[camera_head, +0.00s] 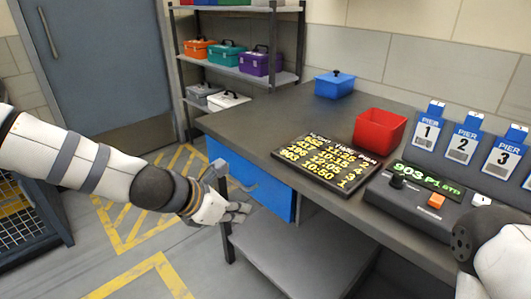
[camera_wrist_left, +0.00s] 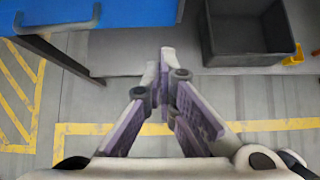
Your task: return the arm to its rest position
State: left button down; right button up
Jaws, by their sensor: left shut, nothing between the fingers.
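My left arm (camera_head: 75,160) comes in from the left. Its gripper (camera_head: 240,212) hangs low in front of the table's left end, near the blue drawer front (camera_head: 270,190) in the picture. In the left wrist view the gripper's fingertips (camera_wrist_left: 166,62) are together with nothing between them. Part of my right arm (camera_head: 500,262) shows at the lower right corner. My right gripper is not in view.
The dark table (camera_head: 255,125) carries a departure board (camera_head: 325,162), red bin (camera_head: 379,130), blue box (camera_head: 334,84), console (camera_head: 440,200) and pier stands (camera_head: 467,140). The left wrist view shows a dark open bin (camera_wrist_left: 250,58). Yellow-marked floor (camera_head: 130,225) lies left.

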pick_arm(q)
jog(key=s+a+f+m+g+y+p, duration=0.1)
jog(key=s+a+f+m+g+y, duration=0.15)
jog(key=s+f+m, duration=0.65)
jog(key=s+a+f+m+g+y, duration=0.1)
jog(key=s+f+m+g, duration=0.2)
jog(key=s+f, duration=0.75)
jog(key=s+a+r+m+g, duration=0.1)
jog(key=s+a+m, duration=0.1)
jog(key=s+m, duration=0.3)
jog(key=s+a+m+g+y+p, duration=0.1)
jog(key=s+a+m, duration=0.2)
jog(key=s, duration=0.9)
jog(key=s+a+r+m+g+y, duration=0.1)
jog(key=s+a+m, duration=0.2)
jog(key=s+m, duration=0.4)
jog(key=shift+s+a+r+g, duration=0.15)
jog(key=shift+s+r+g, duration=0.2)
jog(key=shift+s, duration=0.75)
pick_arm(e)
jog(key=shift+t, duration=0.6)
jog(key=w+r, duration=0.3)
pick_arm(q)
jog(key=shift+y, duration=0.25)
jog(key=shift+w, duration=0.1)
pick_arm(e)
jog(key=shift+s, duration=0.15)
